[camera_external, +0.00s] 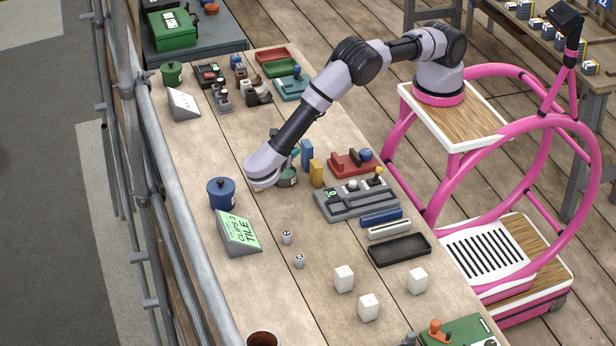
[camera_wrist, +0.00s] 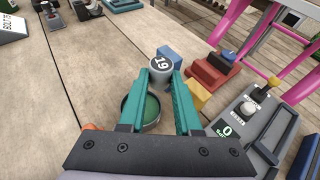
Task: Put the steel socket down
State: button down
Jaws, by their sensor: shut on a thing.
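The steel socket (camera_wrist: 160,66), a grey cylinder with a dark end marked 19, is between the teal fingertips of my gripper (camera_wrist: 160,80) in the wrist view. My gripper is shut on it. Behind the fingers, a round green-lined tin (camera_wrist: 150,112) is partly covered by them. In the external view my gripper is low over the bench, beside the green tin (camera_external: 288,178), and its wrist hides the held socket. Two small steel cylinders (camera_external: 287,237) (camera_external: 299,260) stand apart, nearer the camera.
A blue block (camera_external: 307,154) and a yellow block (camera_external: 316,173) stand just right of the tin. A red stand (camera_external: 350,163) and a grey lever panel (camera_external: 335,208) lie further right. A blue pot (camera_external: 221,195) and a green-faced sign (camera_external: 239,234) are at left. Bare wood lies between.

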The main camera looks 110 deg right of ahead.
jog(key=w+a+r+n+t+h, duration=0.3)
jog(key=w+a+r+n+t, duration=0.15)
jog(key=n+t, duration=0.5)
notch_tip(320, 180, up, 5)
jog(key=n+t+y, duration=0.4)
jog(key=n+t, duration=0.4)
jog(key=t, duration=0.1)
send_over(282, 223)
jog(key=shift+m, duration=0.25)
notch_tip(282, 223, down, 20)
jog(key=shift+f, duration=0.25)
jog(key=c, duration=0.6)
grip_release()
